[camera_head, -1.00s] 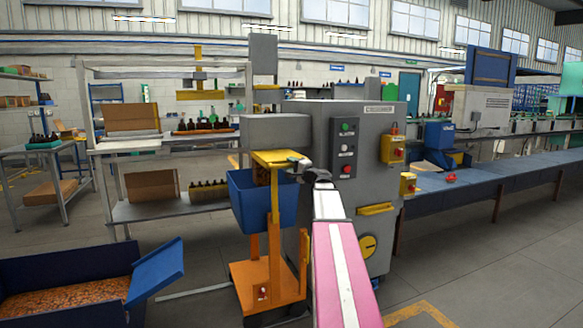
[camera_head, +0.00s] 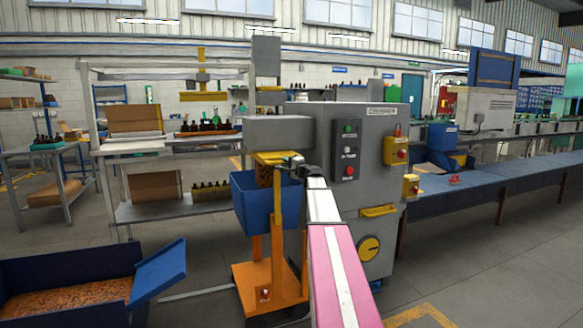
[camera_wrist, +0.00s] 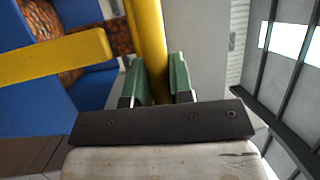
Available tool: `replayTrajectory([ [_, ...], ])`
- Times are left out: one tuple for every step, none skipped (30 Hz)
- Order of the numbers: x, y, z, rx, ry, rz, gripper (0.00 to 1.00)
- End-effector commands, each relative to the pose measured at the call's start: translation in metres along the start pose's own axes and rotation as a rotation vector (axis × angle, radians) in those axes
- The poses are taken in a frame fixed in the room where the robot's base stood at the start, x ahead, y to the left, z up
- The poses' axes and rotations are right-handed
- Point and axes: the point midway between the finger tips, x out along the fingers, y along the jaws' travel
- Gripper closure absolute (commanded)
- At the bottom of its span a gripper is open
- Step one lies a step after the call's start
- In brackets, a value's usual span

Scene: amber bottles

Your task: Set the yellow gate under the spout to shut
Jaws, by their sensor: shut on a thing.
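The yellow gate (camera_head: 268,157) is a flat yellow piece under the grey spout (camera_head: 277,133) of the machine, above the blue bin (camera_head: 252,205). In the wrist view a yellow bar of the gate (camera_wrist: 148,35) runs between the green finger pads, and another yellow arm (camera_wrist: 50,58) reaches left over brown pieces. My gripper (camera_wrist: 160,82) is shut on the yellow bar; it also shows beside the gate in the head view (camera_head: 297,165). The fingertips are small and partly hidden in the head view.
The grey machine cabinet (camera_head: 378,180) with a button panel (camera_head: 348,150) stands right of the gate. The bin is on an orange cart (camera_head: 262,285). A blue trough (camera_head: 40,270) of orange-brown pieces is at lower left. Open floor lies at right front.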

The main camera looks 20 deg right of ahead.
Motion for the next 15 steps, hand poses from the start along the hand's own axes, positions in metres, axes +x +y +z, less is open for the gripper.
replayTrajectory([
  [0.019,0.004,-0.011,0.000,0.000,0.000,1.00],
  [0.027,0.005,-0.013,0.000,0.000,0.000,1.00],
  [0.036,0.007,-0.017,0.000,-0.001,0.000,1.00],
  [0.043,0.009,-0.020,0.000,-0.001,0.000,1.00],
  [0.049,0.010,-0.022,0.000,-0.001,0.000,1.00],
  [0.057,0.011,-0.025,0.000,-0.001,0.000,1.00],
  [0.062,0.013,-0.028,-0.001,-0.001,0.000,1.00],
  [0.067,0.014,-0.030,-0.001,-0.001,0.000,1.00],
  [0.073,0.015,-0.032,-0.001,0.000,0.000,1.00],
  [0.077,0.016,-0.034,-0.001,0.000,0.000,1.00],
  [0.080,0.017,-0.035,-0.001,0.000,0.000,1.00],
  [0.085,0.017,-0.037,-0.001,0.000,0.000,1.00],
  [0.087,0.018,-0.038,-0.001,0.001,0.000,1.00],
  [0.089,0.018,-0.038,-0.001,0.001,0.000,1.00],
  [0.092,0.019,-0.039,-0.001,0.001,0.000,1.00],
])
